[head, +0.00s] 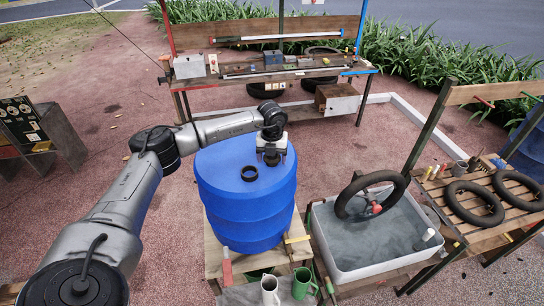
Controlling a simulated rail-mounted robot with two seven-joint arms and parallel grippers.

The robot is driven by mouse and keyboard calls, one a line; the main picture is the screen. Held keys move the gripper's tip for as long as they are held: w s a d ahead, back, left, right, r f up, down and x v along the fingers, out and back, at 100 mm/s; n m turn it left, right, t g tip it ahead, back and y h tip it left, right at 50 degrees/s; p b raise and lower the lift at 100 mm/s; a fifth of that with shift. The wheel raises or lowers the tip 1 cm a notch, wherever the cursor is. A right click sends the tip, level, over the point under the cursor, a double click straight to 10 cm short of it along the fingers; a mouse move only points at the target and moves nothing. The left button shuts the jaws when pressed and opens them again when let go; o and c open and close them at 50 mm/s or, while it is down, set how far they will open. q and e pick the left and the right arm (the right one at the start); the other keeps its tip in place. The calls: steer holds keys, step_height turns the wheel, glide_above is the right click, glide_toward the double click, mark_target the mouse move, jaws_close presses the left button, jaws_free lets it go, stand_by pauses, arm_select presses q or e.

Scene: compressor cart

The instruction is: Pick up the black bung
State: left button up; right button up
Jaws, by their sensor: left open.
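My left gripper (271,158) is over the right part of the drum top, pointing down, a little right of and behind the black piece. It is open and apart from that piece. The gripper's dark fingers hide part of the drum top, and I cannot tell how close the fingertips are to it. My right gripper is not in view.
The drum stands on a wooden stand (214,258). A grey water tub (345,279) with a black inner tube (352,184) is at the right. A white jug (270,290) and a green jug (301,284) stand in front. A workbench (345,76) is behind.

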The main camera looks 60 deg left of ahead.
arm_select(q)
steer(key=c, duration=0.7)
